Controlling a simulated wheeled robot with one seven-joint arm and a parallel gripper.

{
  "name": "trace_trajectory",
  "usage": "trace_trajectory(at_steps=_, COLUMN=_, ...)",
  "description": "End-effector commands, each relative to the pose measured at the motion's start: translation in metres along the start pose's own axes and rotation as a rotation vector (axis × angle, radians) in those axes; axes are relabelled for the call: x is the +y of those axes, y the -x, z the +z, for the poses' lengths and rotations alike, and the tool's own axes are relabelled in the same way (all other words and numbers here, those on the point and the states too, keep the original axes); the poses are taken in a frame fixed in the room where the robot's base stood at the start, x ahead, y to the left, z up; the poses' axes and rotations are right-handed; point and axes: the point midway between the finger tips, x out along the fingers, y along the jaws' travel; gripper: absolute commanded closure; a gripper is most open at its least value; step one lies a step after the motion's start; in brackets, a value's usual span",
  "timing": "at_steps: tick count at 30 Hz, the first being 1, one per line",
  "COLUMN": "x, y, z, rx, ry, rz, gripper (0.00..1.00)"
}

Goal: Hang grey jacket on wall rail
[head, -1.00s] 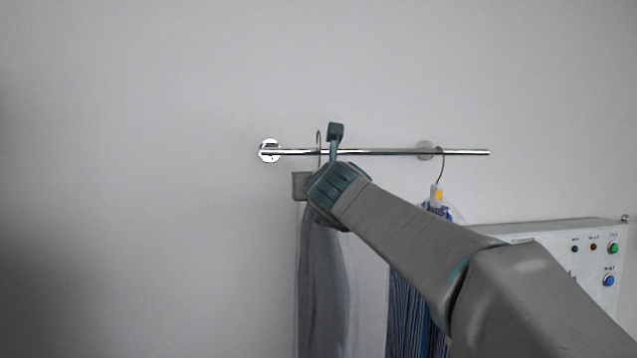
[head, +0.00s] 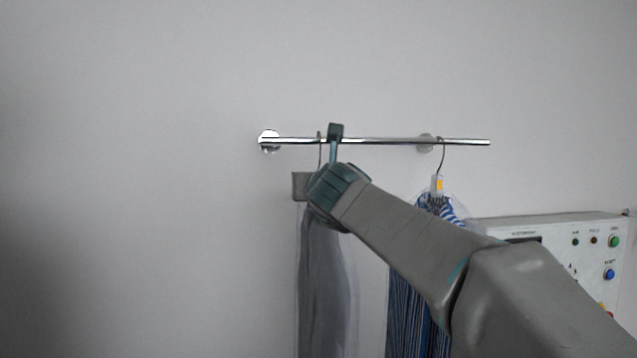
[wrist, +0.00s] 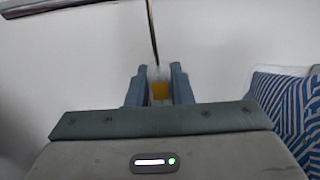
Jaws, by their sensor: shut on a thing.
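The grey jacket (head: 325,285) hangs below my gripper in the head view, in a clear cover. Its hanger hook (head: 319,137) rises to the height of the wall rail (head: 380,141); I cannot tell whether it rests over the rail or is in front of it. In the wrist view my gripper (wrist: 160,88) is shut on the hanger neck, which has an orange-yellow tag (wrist: 160,91). The thin hook stem (wrist: 152,30) runs upward from between the fingers. The rail (wrist: 40,7) shows at the top left there. My arm hides the jacket's shoulders in the head view.
A blue striped garment (head: 410,310) in a clear cover hangs from the rail to the right, and shows at the wrist view's right edge (wrist: 285,105). A white control box (head: 560,240) with buttons stands right of it. The rail's left part is free.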

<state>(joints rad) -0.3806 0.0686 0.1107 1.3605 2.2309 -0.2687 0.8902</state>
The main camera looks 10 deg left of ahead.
Motion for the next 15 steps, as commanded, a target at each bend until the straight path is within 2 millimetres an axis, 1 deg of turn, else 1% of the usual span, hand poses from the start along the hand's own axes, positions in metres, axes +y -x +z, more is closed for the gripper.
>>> trace_trajectory(at_steps=14, x=0.0001, y=0.0011, z=-0.0017, rx=-0.006, ry=0.0, rz=0.001, gripper=1.0)
trace_trajectory(at_steps=15, x=0.0001, y=0.0011, z=-0.0017, rx=-0.006, ry=0.0, rz=0.001, gripper=0.69)
